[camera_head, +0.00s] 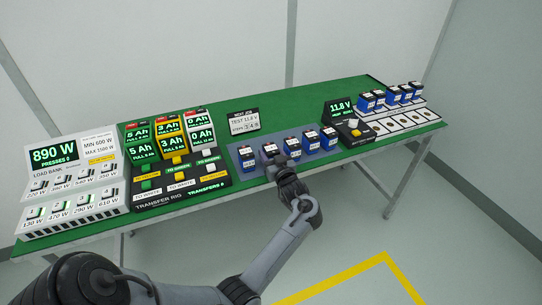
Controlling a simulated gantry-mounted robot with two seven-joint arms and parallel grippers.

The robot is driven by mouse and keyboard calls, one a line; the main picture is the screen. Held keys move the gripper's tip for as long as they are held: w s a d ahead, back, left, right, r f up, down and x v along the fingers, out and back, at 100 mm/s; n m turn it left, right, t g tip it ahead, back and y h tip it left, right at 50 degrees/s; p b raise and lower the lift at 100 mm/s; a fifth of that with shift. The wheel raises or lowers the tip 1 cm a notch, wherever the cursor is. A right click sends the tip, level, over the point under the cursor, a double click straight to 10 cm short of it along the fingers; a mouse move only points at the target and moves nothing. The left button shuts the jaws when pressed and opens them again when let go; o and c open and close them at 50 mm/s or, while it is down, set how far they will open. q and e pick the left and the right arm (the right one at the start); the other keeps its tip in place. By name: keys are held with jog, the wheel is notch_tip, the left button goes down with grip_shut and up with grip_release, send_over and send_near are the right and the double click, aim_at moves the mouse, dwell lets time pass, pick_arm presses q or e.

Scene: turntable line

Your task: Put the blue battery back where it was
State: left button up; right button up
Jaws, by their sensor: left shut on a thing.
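Several blue batteries with white tops stand in a row on a grey mat (234,151) at the middle of the green table. My left gripper (278,161) reaches this row from the front and is shut on the second blue battery from the left (270,150). The gripper hides that battery's lower part, so I cannot tell whether it touches the mat. The leftmost battery (246,158) and the third one (291,146) stand close on either side. More blue batteries (366,103) stand on a white rack at the right. My right gripper is not in view.
The tester (339,110) reads 11.8 V. A card (243,122) reading "TEST 11.8 V" stands behind the row. The transfer rig (180,195) and load bank (72,185) are left.

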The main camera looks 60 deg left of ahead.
pick_arm(q)
jog(key=shift+w+r, duration=0.1)
jog(key=shift+r, duration=0.05)
jog(key=o, duration=1.4)
jog(key=shift+f, duration=0.2)
